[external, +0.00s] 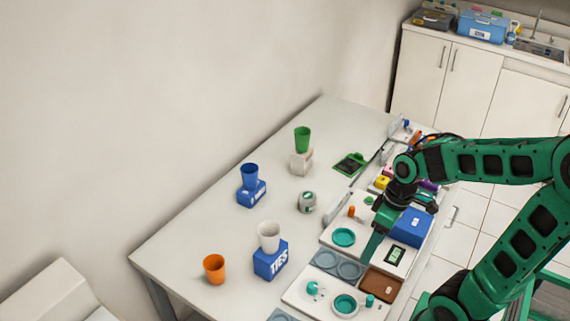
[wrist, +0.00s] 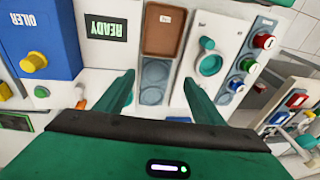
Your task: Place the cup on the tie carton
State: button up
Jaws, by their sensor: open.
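A blue carton marked TIES (external: 270,260) stands on the table in the external view. A white cup (external: 268,236) stands upright on top of it. An orange cup (external: 214,268) stands upright on the bare table to the left of the carton. A blue cup (external: 250,175) stands on another blue box (external: 251,193), and a green cup (external: 302,139) stands on a pale box (external: 301,162). My gripper (external: 373,246) is open and empty, pointing down over the equipment panels to the right of the carton. In the wrist view my gripper (wrist: 160,80) has its fingers spread, with no cup between them.
Below my gripper are a grey two-well panel (external: 337,265), a brown tray (external: 380,284) and a blue OILER box (external: 410,228). A small grey canister (external: 307,202) stands mid-table. The table's left front is clear around the orange cup. A wall borders the far left.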

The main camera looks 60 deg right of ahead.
jog(key=s+d+r+m+g+h, duration=0.1)
jog(key=s+d+r+m, duration=0.2)
jog(key=s+m, duration=0.3)
jog(key=s, duration=0.3)
jog(key=shift+s+r+m+g+h, duration=0.3)
jog(key=shift+g, duration=0.1)
jog(key=shift+d, duration=0.1)
